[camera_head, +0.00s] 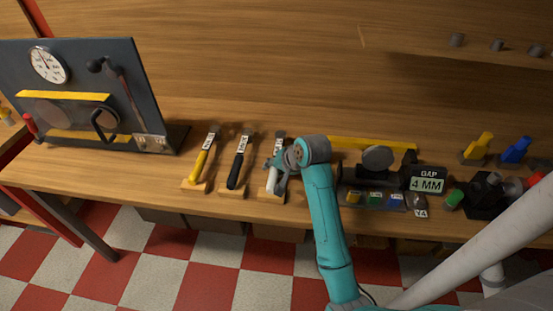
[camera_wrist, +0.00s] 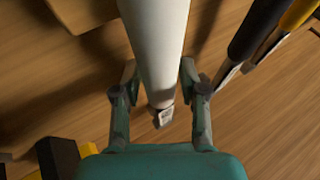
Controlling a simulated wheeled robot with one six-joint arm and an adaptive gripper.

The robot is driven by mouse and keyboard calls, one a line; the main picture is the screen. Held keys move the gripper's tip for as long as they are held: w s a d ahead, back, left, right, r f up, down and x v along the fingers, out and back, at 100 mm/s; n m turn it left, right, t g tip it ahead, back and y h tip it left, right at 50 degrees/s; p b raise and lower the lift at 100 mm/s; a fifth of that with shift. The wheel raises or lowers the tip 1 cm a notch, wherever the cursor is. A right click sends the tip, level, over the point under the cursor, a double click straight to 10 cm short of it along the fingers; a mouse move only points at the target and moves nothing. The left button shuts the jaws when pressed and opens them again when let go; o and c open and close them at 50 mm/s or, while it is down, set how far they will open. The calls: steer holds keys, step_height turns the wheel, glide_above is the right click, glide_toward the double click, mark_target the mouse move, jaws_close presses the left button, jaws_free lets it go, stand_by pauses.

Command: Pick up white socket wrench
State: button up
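The white socket wrench (camera_head: 272,178) stands at a wooden holder (camera_head: 270,197), right of two similar wrenches with black and yellow handles. My gripper (camera_head: 281,163) is at its handle and partly covers it. In the wrist view the white handle (camera_wrist: 156,40) runs between the two fingers of my gripper (camera_wrist: 159,70), one on each side. The fingertips lie very close to the handle's sides; whether they press on it I cannot tell.
The black-handled wrench (camera_head: 237,170) and the yellow-handled wrench (camera_head: 203,160) stand to the left. A dark panel with a gauge (camera_head: 48,64) is further left. On the right are a gap sign (camera_head: 427,180) and a dark fixture with a grey disc (camera_head: 378,159). The bench behind the wrenches is clear.

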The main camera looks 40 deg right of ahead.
jaws_close()
